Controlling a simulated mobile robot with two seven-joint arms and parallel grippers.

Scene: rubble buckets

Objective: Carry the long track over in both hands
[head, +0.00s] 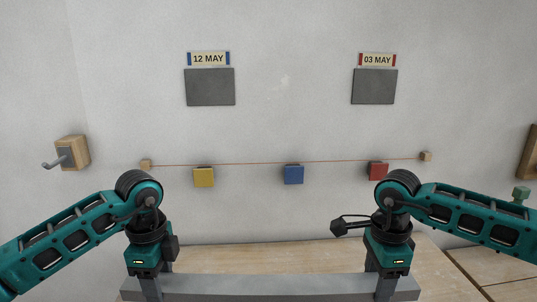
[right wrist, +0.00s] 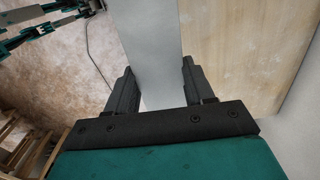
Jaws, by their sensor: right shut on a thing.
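In the right wrist view the track (right wrist: 152,60) runs between the right gripper's two dark fingers (right wrist: 158,90).
A wooden table top (head: 300,257) lies behind the track, against a pale wall. On the wall are yellow (head: 204,177), blue (head: 293,174) and red (head: 377,171) blocks along a cord, two grey date panels (head: 210,87) (head: 374,86), and a hook on a wooden block (head: 72,154).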

